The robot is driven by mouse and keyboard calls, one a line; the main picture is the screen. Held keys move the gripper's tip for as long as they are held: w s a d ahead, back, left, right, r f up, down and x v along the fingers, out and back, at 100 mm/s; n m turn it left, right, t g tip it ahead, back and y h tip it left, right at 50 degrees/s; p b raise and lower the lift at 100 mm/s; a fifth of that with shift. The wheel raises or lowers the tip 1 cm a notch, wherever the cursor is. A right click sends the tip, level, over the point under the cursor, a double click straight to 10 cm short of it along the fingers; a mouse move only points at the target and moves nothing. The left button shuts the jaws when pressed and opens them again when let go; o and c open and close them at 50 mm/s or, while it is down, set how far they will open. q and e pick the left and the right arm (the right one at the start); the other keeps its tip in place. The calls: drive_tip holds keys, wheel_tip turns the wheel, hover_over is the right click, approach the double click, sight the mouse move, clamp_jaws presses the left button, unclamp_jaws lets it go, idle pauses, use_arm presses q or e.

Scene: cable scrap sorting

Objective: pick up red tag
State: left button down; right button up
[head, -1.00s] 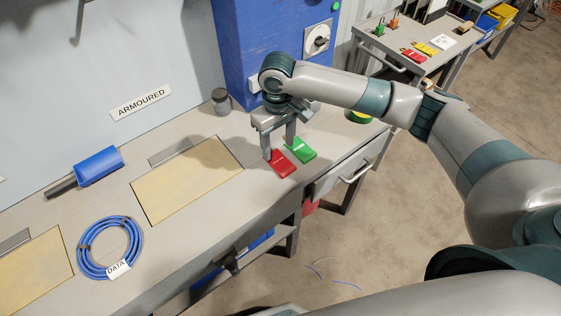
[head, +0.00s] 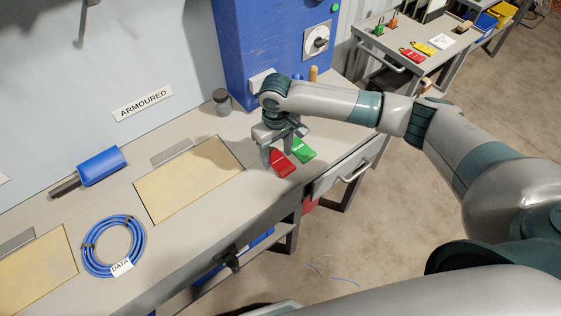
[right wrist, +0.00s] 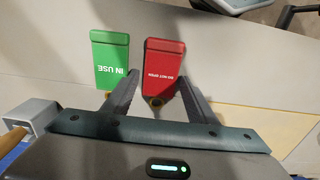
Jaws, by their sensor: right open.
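The red tag (head: 281,165) lies flat on the bench near its right front edge, with the green tag (head: 303,150) beside it. My right gripper (head: 277,151) is over the red tag, pointing down. In the right wrist view, the red tag (right wrist: 164,62) lies ahead with its near end between the open fingers of my right gripper (right wrist: 158,80). The left finger in that view is by the gap to the green "IN USE" tag (right wrist: 110,58). The fingers hold nothing. I cannot tell whether they touch the bench. My left gripper is not seen.
A blue cabinet (head: 255,40) and a dark jar (head: 222,101) stand behind. Another red tag (head: 412,55) is on the far trolley.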

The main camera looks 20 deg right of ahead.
drive_tip(key=shift+f+p, duration=0.1)
drive_tip(key=shift+p, duration=0.2)
idle(0.6)
drive_tip(key=c, duration=0.8)
